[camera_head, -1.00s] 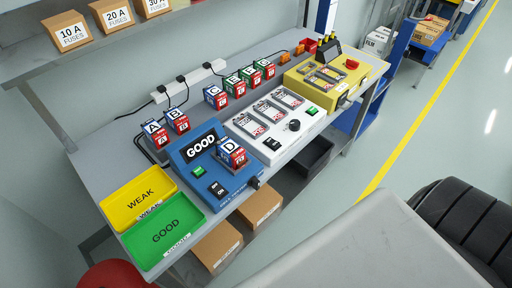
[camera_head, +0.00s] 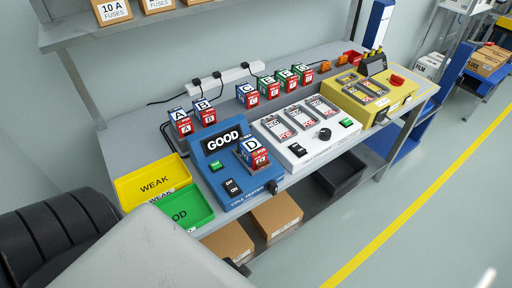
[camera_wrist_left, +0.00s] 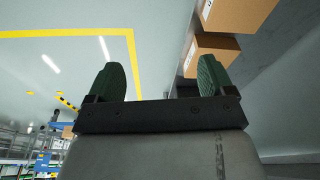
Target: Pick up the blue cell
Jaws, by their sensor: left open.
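Several cells have blue tops with red lower parts: cell A (camera_head: 180,122) and cell B (camera_head: 204,112) stand behind the blue tester, and cell C (camera_head: 247,96) stands farther right along the back. Blue-topped cell D (camera_head: 254,154) sits on the blue cell tester (camera_head: 232,195), whose display reads GOOD. My left gripper (camera_wrist_left: 162,72) shows only in the left wrist view. Its two green fingers are wide apart with nothing between them, away from the cells. My right gripper is in neither view.
Green-topped cells (camera_head: 282,81) stand beside C. A yellow WEAK tray (camera_head: 132,182) and green GOOD tray (camera_head: 200,212) are at the bench's left; a grey and black part covers some of the green one. A white device (camera_head: 315,150) and yellow machine (camera_head: 385,105) stand right. Cardboard boxes (camera_head: 276,215) lie below.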

